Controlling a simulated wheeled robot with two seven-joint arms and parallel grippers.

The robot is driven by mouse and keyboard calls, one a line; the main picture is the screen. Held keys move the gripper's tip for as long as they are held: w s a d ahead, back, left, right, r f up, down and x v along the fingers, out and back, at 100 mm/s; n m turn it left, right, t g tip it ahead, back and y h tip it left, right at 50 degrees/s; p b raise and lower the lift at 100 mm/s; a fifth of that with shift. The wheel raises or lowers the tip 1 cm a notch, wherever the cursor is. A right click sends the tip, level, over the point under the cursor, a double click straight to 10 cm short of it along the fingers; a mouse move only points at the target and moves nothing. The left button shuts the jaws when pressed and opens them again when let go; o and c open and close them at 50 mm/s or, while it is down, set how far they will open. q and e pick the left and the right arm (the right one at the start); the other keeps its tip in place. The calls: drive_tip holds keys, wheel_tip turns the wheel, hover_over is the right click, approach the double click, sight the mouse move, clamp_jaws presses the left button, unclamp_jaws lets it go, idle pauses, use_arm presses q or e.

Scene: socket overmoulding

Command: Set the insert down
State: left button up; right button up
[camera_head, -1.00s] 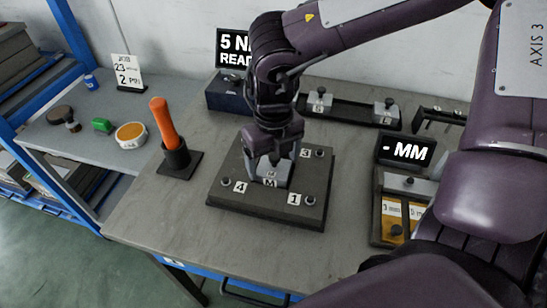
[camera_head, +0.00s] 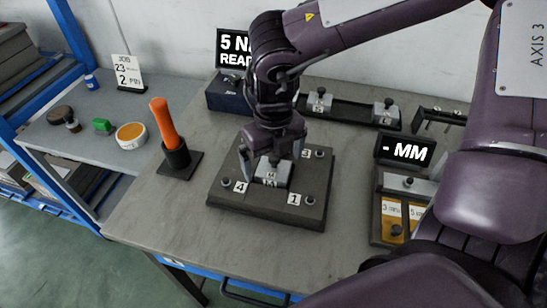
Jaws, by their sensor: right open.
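The insert, a grey metal block marked M (camera_head: 272,173), sits on the middle of a dark square plate (camera_head: 262,206) with numbered corner tags and studs. A small dark knob stands on top of the block. My right gripper (camera_head: 273,152) is open just above the block, its fingers on either side of the knob and clear of the block's lower sides. The far side of the block is hidden by the gripper. My left gripper is not in view.
An orange-handled tool (camera_head: 164,124) stands in a dark holder left of the plate. Behind is a dark rack (camera_head: 350,111) with two more grey blocks. A display reading MM (camera_head: 404,150) and a gauge tray stand at right. The bench front is clear.

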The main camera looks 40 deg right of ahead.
sight(273, 159)
wheel_tip(273, 159, up, 12)
idle(0.3)
drive_tip(key=shift+f, duration=0.1)
idle(0.4)
